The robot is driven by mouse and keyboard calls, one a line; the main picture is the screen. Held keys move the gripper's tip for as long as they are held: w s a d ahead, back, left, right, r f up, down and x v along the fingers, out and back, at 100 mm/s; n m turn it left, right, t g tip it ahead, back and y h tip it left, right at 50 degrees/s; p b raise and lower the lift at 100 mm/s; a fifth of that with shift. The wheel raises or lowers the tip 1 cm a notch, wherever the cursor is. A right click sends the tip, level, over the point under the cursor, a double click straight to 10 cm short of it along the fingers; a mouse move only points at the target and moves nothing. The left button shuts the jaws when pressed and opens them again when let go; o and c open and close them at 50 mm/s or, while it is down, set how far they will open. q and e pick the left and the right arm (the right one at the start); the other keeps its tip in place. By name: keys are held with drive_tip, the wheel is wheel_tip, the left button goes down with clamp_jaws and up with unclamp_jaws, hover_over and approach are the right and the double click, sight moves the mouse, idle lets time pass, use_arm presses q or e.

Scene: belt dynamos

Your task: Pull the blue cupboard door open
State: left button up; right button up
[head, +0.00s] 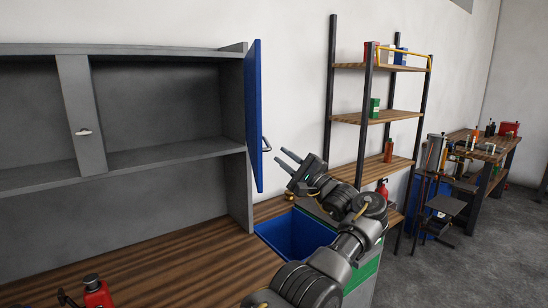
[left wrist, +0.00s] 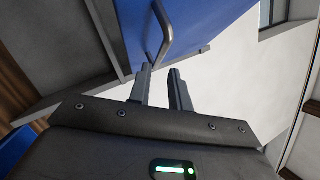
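The blue cupboard door (head: 254,110) stands swung out at the right end of the grey wall cupboard (head: 238,100), seen nearly edge-on, and the cupboard's inside is exposed. Its metal bar handle (head: 266,146) sits low on the door's right-hand face. My left gripper (head: 278,157) is just right of the handle, fingers pointing toward the door, apart and empty. In the left wrist view the blue door (left wrist: 215,15) and handle (left wrist: 168,35) are ahead of the open left gripper (left wrist: 160,68); I cannot tell the exact gap. My right gripper is not in view.
A wooden worktop (head: 150,262) runs below the cupboard, with a red bottle (head: 98,294) at front left. A blue open bin (head: 290,235) lies under my left arm. A shelf rack (head: 362,118) stands right of the door. Grey floor is open at far right.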

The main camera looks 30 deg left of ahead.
use_arm(q)
drive_tip(key=v, duration=0.2)
drive_tip(key=shift+s+d+f+b, duration=0.1)
drive_tip(key=shift+d+b, duration=0.15)
drive_tip(key=shift+b, duration=0.05)
